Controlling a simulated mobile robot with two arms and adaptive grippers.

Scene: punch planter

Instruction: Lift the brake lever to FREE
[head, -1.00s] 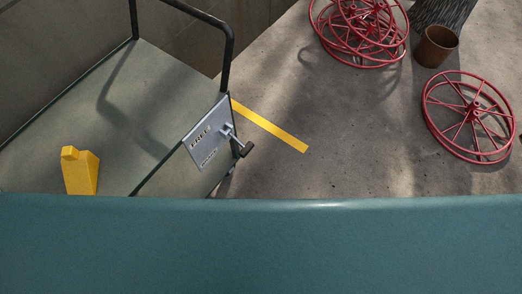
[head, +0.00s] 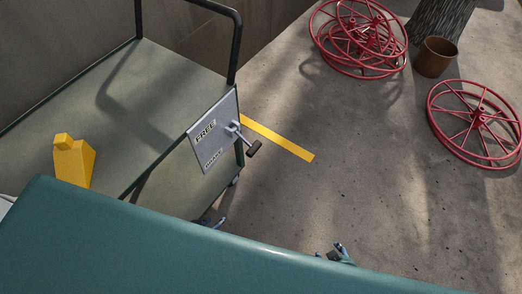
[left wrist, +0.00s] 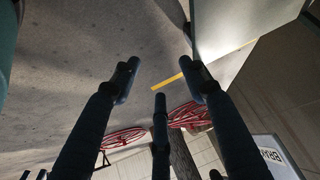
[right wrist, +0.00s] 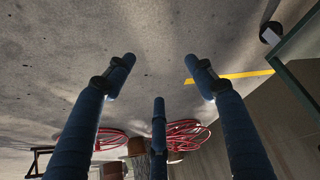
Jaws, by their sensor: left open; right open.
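The brake lever (head: 246,140) is a short metal arm with a dark grip. It sticks out from a grey plate (head: 212,142) on the cart's side, marked FREE above and BRAKE below. The grip hangs toward the lower right. My left gripper (head: 214,223) barely shows below the plate, mostly hidden by the teal foreground. In the left wrist view its fingers are apart and empty, with the plate's BRAKE lettering at lower right. My right gripper (head: 342,252) shows to the right of and below the lever, apart from it. Its fingers are open and empty in the right wrist view.
The cart (head: 160,75) has a flat deck and a dark tubular handle. A yellow block (head: 74,162) sits on the deck. A yellow stripe (head: 280,138) lies on the floor. Red wheels (head: 474,119) and a brown pot (head: 435,57) stand at right. Floor between is clear.

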